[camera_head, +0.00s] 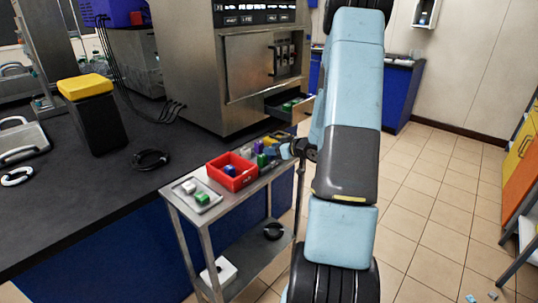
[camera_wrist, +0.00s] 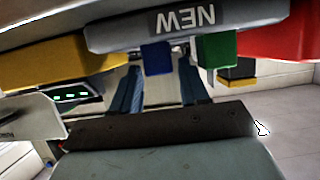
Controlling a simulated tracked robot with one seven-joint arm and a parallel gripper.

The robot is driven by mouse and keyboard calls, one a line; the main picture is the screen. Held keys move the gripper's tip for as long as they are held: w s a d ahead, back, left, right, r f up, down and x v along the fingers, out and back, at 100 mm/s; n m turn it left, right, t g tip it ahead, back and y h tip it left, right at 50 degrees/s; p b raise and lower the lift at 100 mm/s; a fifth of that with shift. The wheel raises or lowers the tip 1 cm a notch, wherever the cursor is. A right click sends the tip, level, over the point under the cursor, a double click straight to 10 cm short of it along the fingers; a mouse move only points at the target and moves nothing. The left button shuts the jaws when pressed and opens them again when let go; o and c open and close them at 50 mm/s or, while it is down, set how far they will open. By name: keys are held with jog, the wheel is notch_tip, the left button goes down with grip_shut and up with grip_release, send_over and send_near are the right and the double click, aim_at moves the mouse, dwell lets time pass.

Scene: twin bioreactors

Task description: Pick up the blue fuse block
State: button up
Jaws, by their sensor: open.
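In the wrist view, which looks upside down, a blue block (camera_wrist: 157,57) shows between the two dark blue fingers of my gripper (camera_wrist: 158,88). The fingers are apart, and I cannot tell any contact with the block. A green block (camera_wrist: 210,48) is just to the right of the blue one. Both are against a grey holder (camera_wrist: 120,36) marked "NEW". In the head view, my gripper (camera_head: 291,150) is at the right edge of the trolley, partly hidden by my arm. Another blue item (camera_head: 230,171) lies in the red bin (camera_head: 213,174).
The metal trolley (camera_head: 204,218) carries the red bin, a small tray (camera_head: 182,192) with white and green blocks, and several coloured blocks. An open drawer (camera_head: 305,108) of the steel cabinet (camera_head: 190,60) sticks out behind. Tiled floor (camera_head: 430,210) is open at right.

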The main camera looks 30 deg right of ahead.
jog(key=shift+c, duration=0.4)
jog(key=c, duration=0.7)
jog(key=shift+c, duration=0.2)
jog(key=shift+r, duration=0.6)
notch_tip(320, 180, up, 2)
jog(key=shift+r, duration=0.2)
jog(key=s+a+r, duration=0.3)
jog(key=s+r, duration=0.6)
jog(key=s, duration=0.4)
jog(key=shift+s+a+r, duration=0.2)
jog(key=shift+s+a, duration=0.05)
jog(key=shift+a, duration=0.1)
